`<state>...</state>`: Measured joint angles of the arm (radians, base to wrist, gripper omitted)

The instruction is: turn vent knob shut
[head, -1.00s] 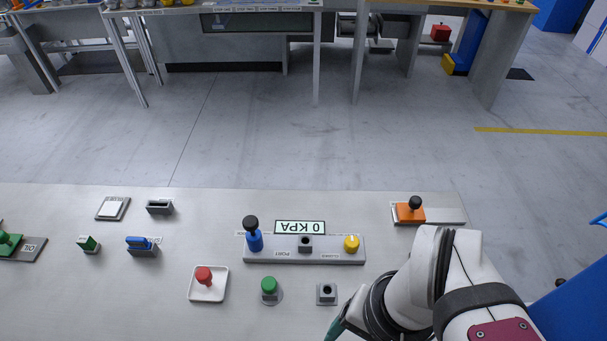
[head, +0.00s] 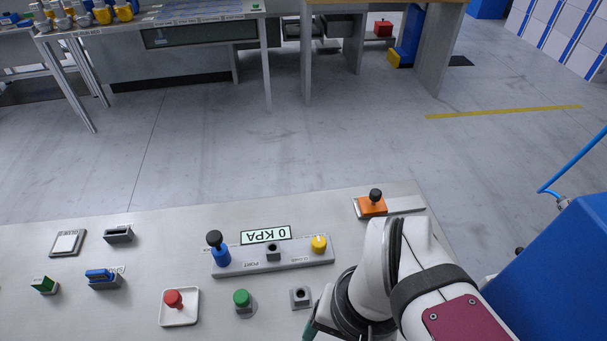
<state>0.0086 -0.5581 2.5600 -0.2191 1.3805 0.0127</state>
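A grey panel (head: 292,258) lies on the bench. It carries a blue part with a black ball knob (head: 214,238) at its left end, a dark square port (head: 273,252) in the middle, and a yellow knob (head: 318,244) at its right end. The yellow knob's small label is too blurred to read, so I cannot confirm which knob is the vent knob. My white arm is at the lower right, in front of the panel's right end. My gripper's fingers are below the picture's bottom edge.
A red knob on a white tray (head: 165,322), a green button (head: 241,298) and a small grey socket (head: 300,298) stand in front of the panel. An orange block with a black knob (head: 373,206) is behind right. Blue (head: 103,277) and green (head: 44,286) pieces are left.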

